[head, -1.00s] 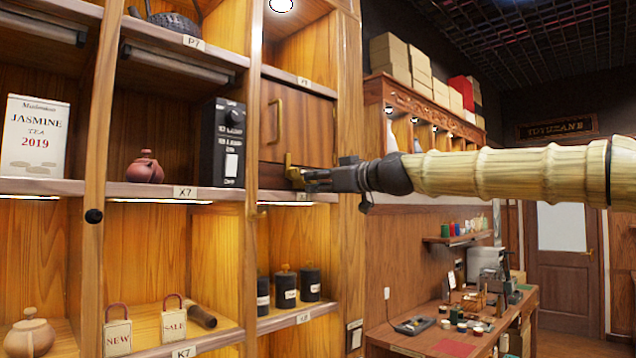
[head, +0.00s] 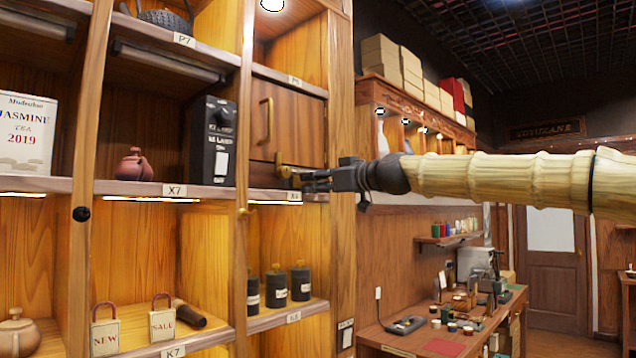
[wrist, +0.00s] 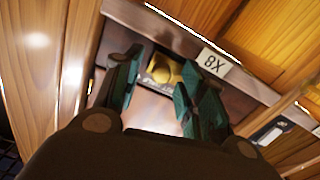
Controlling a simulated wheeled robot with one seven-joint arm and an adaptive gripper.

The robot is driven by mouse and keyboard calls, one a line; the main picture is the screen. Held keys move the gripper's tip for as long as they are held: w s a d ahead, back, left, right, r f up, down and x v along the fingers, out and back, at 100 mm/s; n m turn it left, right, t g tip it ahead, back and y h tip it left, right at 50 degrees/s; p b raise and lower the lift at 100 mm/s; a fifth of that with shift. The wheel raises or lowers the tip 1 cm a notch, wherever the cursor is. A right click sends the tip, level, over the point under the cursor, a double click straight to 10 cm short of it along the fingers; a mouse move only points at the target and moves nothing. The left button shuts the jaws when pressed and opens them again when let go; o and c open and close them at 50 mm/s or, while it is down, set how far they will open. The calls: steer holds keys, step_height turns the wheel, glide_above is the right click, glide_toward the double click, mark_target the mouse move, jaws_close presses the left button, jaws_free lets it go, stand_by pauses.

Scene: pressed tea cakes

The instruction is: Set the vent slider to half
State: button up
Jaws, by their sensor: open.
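A brass knob (head: 284,172), which I take to be the vent slider's handle, sits low in the compartment under the wooden cabinet door, just above the shelf edge. In the wrist view the brass knob (wrist: 165,74) shows between my fingers, in front of a dark strip with small, unreadable lettering. My gripper (wrist: 160,82) is open, with one dark green finger on each side of the knob. Whether a finger touches it cannot be told. In the head view my gripper (head: 304,179) reaches in from the right, and its tips partly hide the slider. The slider's exact setting is not readable.
A shelf tag reading X8 (wrist: 213,62) is on the shelf edge close to my fingers. The cabinet door (head: 288,125) with its brass handle is just above. A black box with a dial (head: 212,142) stands to the left. A wooden post (head: 341,230) stands right of the compartment.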

steer(key=shift+s, duration=0.1)
steer(key=v, duration=1.2)
steer(key=shift+d, duration=0.1)
